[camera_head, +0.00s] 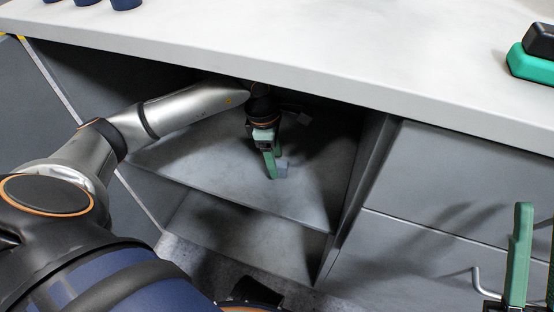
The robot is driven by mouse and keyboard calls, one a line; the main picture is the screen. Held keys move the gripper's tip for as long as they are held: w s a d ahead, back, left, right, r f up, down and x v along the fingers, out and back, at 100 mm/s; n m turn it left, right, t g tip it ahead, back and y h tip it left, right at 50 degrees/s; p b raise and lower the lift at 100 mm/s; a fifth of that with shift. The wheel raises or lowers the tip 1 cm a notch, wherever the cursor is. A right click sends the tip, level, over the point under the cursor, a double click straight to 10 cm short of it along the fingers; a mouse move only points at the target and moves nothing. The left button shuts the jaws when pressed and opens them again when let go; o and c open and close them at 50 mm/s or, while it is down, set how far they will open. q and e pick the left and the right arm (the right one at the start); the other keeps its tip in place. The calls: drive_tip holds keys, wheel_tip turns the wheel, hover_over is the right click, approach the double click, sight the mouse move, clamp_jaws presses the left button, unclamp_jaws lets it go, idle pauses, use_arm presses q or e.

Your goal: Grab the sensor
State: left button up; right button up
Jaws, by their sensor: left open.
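The cabinet shelf (190,160) is otherwise mostly bare, with side walls close around my left arm. The white countertop (280,45) overhangs it. Grey drawers (450,180) with a metal handle (477,283) are on the right. A green and black case (535,55) and blue cups (88,2) stand on top.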

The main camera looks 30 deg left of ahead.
use_arm(q)
wheel_tip(320, 180, down, 2)
drive_tip(key=shift+w+d+f, duration=0.1)
drive_tip(key=shift+d+f, duration=0.05)
drive_tip(key=shift+f, duration=0.1)
drive_tip(key=shift+r, duration=0.1)
clamp_jaws()
idle(0.4)
